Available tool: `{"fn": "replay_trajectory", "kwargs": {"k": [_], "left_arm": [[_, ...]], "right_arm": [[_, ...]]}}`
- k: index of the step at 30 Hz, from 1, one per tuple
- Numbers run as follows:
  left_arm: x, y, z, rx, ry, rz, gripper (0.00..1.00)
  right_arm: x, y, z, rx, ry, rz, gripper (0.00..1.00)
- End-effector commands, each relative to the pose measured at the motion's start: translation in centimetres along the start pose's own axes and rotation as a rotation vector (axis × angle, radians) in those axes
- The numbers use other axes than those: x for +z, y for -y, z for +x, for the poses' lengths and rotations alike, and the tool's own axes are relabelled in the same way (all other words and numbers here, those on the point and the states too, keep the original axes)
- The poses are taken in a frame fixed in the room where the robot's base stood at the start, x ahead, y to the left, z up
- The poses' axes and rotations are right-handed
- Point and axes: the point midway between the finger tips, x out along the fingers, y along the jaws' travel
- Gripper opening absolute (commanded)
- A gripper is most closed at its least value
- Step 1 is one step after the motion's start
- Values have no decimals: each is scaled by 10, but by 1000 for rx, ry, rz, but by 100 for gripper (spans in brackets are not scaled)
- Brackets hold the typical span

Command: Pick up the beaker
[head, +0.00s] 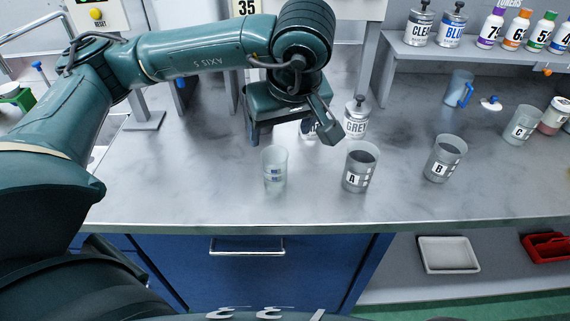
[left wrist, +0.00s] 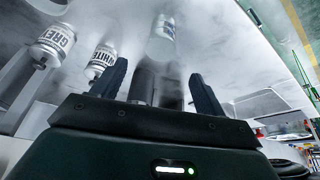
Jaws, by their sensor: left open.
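A clear beaker (head: 274,172) with small blue markings stands upright on the grey bench near its front edge. It also shows in the left wrist view (left wrist: 161,42), beyond and between the fingertips. My left gripper (head: 292,135) is open and empty, behind and above the beaker in the head view. Its two fingers are spread apart in the left wrist view (left wrist: 158,75), with no contact on the beaker. My right gripper is not in view.
Grey cups marked A (head: 359,168), B (head: 444,160) and C (head: 522,125) stand to the right. The GREY can (head: 356,118) stands close to my gripper, with a WHITE can (left wrist: 101,60) beside it. The bench left of the beaker is clear.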

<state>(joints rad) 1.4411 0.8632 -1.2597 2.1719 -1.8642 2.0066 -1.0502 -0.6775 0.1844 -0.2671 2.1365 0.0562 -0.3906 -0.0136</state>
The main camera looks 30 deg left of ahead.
Motion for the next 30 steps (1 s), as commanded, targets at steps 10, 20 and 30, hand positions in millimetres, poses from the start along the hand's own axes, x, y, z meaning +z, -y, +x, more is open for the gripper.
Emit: {"fn": "replay_trajectory", "kwargs": {"k": [10, 20, 30], "left_arm": [[1, 2, 56, -8, -2, -2, 73], [-1, 1, 83, -4, -4, -2, 73], [3, 1, 127, -4, -4, -2, 73]], "right_arm": [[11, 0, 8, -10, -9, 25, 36], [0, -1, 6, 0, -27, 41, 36], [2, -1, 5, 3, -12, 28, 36]]}}
